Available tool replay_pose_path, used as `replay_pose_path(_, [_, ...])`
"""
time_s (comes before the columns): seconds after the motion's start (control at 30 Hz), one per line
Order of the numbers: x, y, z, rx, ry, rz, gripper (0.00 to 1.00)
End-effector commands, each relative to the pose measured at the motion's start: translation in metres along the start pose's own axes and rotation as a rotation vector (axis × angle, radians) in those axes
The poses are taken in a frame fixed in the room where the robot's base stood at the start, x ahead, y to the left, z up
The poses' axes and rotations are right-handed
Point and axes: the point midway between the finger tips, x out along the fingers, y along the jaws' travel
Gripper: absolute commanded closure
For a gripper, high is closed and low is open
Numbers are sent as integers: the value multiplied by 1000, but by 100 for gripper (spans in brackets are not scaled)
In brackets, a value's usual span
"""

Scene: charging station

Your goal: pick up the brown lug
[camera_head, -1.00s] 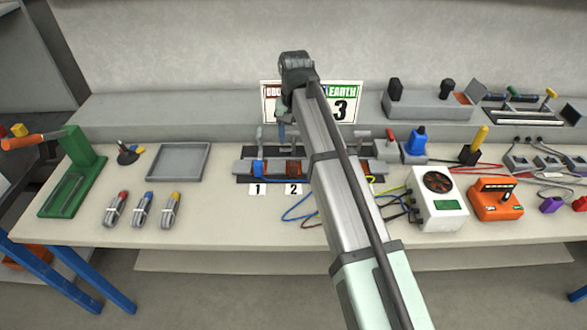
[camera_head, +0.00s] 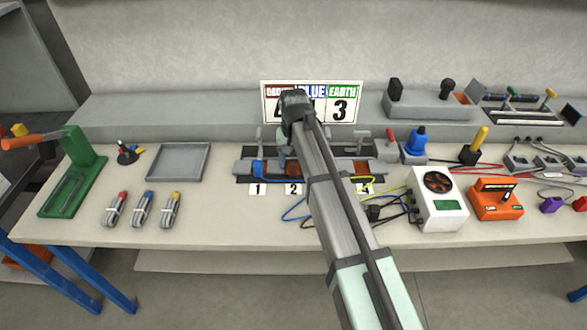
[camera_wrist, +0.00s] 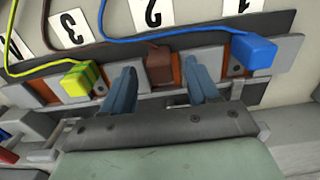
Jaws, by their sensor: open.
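In the wrist view, the brown lug (camera_wrist: 158,66) sits in the terminal strip by label 2, on an orange-brown plate. My gripper (camera_wrist: 160,76) is open, with one blue-grey finger on each side of the lug. Gaps show between the fingers and the lug. In the head view my arm and gripper (camera_head: 284,158) hang over the strip and largely hide the lug. A blue lug (camera_wrist: 255,52) is by label 1, right of the fingers in the wrist view. A yellow-green lug (camera_wrist: 80,80) is by label 3, to their left.
Blue and yellow-green wires run close by the strip. A sign (camera_head: 344,108) stands behind it. A white fan box (camera_head: 437,205) and an orange device (camera_head: 495,200) stand to the right.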

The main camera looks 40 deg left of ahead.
Motion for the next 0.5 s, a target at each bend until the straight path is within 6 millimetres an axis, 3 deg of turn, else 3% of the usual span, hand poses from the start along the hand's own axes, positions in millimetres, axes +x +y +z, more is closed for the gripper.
replay_pose_path(0.2, [24,0,0,0,0,0,40])
replay_pose_path(0.43, [25,0,-1,1,1,0,40])
replay_pose_path(0.5, [25,0,-1,1,1,0,46])
